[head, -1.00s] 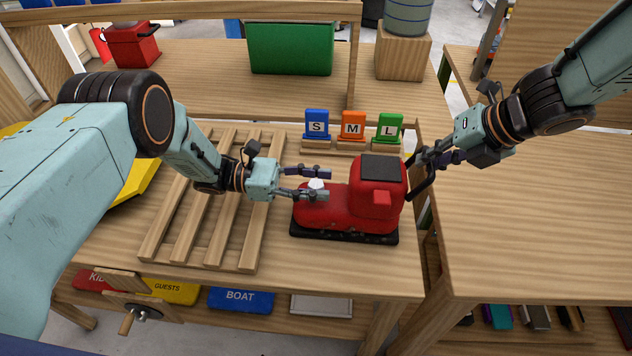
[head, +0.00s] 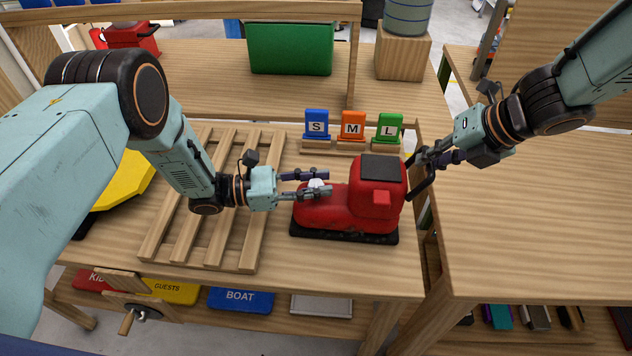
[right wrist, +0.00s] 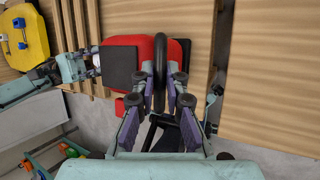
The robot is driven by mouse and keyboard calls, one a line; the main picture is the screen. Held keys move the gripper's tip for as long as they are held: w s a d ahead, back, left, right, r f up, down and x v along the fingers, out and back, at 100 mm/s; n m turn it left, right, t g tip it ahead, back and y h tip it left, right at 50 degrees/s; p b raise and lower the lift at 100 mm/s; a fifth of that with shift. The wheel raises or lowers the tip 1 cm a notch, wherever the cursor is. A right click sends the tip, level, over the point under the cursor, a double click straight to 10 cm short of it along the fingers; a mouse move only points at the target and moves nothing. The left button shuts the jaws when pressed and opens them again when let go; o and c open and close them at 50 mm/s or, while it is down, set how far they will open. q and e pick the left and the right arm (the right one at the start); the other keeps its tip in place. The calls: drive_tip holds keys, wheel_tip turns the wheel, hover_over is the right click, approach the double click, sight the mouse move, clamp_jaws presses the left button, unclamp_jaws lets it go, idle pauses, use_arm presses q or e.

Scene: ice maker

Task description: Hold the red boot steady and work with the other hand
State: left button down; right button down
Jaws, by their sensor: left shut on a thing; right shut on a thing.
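The red boot (head: 335,213) stands upright on its black sole on the wooden table, its toe to the left and a dark square on top. It also shows in the right wrist view (right wrist: 147,46). My left gripper (head: 327,186) is at the top of the toe part, shut on a small white piece (head: 316,184) between its fingers. My right gripper (head: 422,167) is behind the heel, shut on the black loop handle (head: 423,186). The right wrist view shows this loop (right wrist: 160,75) between its fingers. The fingers partly hide the white piece.
A wooden slatted rack (head: 212,240) lies left of the boot. Blue S (head: 317,124), orange M (head: 352,124) and green L (head: 389,126) tags stand behind it. A gap separates this table from the right table (head: 540,220), whose top is clear.

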sight(316, 183)
use_arm(q)
drive_tip(key=shift+n+t+y, duration=0.5)
drive_tip(key=shift+n+t, duration=0.6)
drive_tip(key=shift+t, duration=0.4)
drive_tip(key=c, duration=1)
unclamp_jaws()
wheel_tip(316, 183, up, 10)
